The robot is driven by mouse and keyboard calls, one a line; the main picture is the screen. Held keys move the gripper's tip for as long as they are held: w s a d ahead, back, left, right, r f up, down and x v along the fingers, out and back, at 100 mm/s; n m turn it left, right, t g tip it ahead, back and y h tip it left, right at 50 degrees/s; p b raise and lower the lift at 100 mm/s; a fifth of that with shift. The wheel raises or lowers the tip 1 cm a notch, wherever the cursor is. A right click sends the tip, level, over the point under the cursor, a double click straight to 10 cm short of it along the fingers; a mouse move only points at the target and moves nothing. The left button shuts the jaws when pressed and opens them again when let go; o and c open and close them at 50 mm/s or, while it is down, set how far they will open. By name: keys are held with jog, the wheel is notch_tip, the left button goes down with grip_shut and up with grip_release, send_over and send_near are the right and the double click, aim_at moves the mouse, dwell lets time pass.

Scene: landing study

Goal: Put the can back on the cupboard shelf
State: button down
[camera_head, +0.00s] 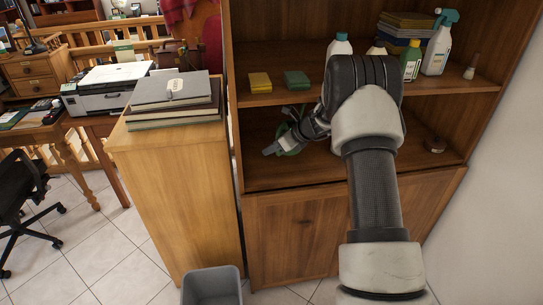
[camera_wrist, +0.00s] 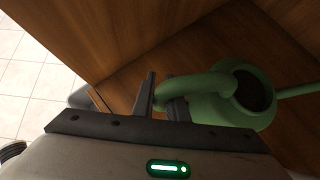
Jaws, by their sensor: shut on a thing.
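The can is a green watering can (camera_wrist: 207,110) with a dark round opening, a looped handle and a thin spout pointing right in the wrist view. My gripper (camera_wrist: 164,98) is shut on its handle, one finger on each side. In the head view the can (camera_head: 291,152) is mostly hidden behind my gripper and arm, at the left of the cupboard's lower open shelf (camera_head: 266,177). It looks upright, just above or on the shelf boards; I cannot tell whether it touches them.
The cupboard's left side panel (camera_wrist: 88,38) is close to my gripper. The upper shelf holds a yellow sponge (camera_head: 260,82), a green sponge (camera_head: 297,80) and several bottles. A small round item (camera_head: 434,145) sits at the lower shelf's right. A cabinet with books (camera_head: 172,112) stands left.

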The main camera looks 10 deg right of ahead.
jog(key=shift+w+f+b, duration=0.2)
jog(key=shift+f+b, duration=0.1)
jog(key=shift+f, duration=1.35)
jog(key=shift+f, duration=0.15)
jog(key=c, duration=2.2)
grip_release()
jog(key=shift+f, duration=0.15)
jog(key=o, duration=0.4)
jog(key=shift+s, duration=0.1)
jog(key=shift+o, duration=0.2)
